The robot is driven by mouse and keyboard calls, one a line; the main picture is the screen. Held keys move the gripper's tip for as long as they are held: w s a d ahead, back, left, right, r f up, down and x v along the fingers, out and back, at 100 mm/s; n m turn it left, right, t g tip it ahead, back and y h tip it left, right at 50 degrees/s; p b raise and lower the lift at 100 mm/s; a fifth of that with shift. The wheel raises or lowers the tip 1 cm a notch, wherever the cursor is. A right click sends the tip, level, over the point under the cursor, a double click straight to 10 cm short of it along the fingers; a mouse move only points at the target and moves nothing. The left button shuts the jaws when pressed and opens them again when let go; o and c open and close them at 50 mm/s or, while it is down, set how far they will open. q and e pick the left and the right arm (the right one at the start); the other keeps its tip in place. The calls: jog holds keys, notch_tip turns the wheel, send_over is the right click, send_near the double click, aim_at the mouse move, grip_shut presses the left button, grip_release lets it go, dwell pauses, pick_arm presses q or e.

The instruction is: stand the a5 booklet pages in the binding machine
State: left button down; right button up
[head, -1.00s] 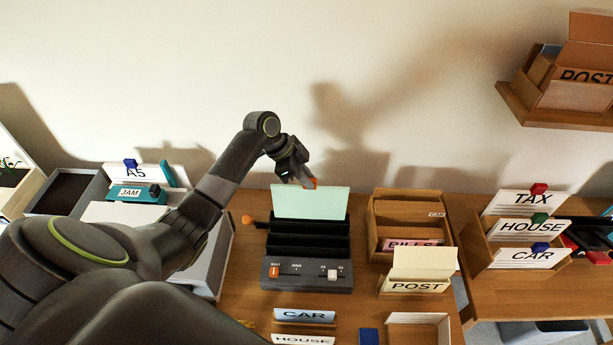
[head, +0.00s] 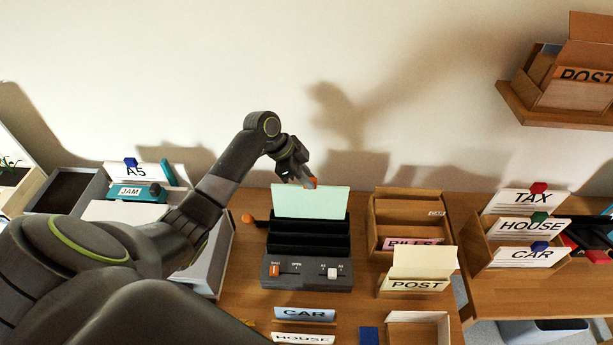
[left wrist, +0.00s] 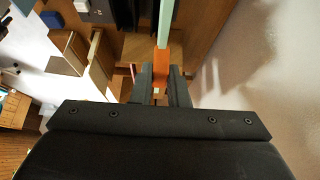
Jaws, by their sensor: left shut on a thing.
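The pale green pages (head: 310,202) stand upright at the back slot of the black binding machine (head: 308,272), their lower edge hidden behind its walls. My left gripper (head: 311,184) is shut on the top edge of the pages. In the left wrist view the gripper (left wrist: 161,85) has its fingers around the orange-tipped edge, and the pages (left wrist: 166,22) show as a thin pale strip beyond. The machine's front panel has an orange slider (head: 274,270) and a white slider (head: 332,272). My right gripper is not in view.
A wooden sorter (head: 378,235) and a POST card holder (head: 416,287) stand right of the machine. CAR and HOUSE cards (head: 305,315) stand in front. The wall is close behind.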

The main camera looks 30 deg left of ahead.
aim_at(302, 186)
pick_arm(q)
jog(key=shift+f+b, duration=1.85)
jog(key=shift+f, duration=0.95)
jog(key=c, duration=0.9)
grip_release()
jog(key=shift+o, duration=0.2)
jog(key=shift+r, duration=0.1)
notch_tip(302, 186, up, 8)
jog(key=p, duration=0.7)
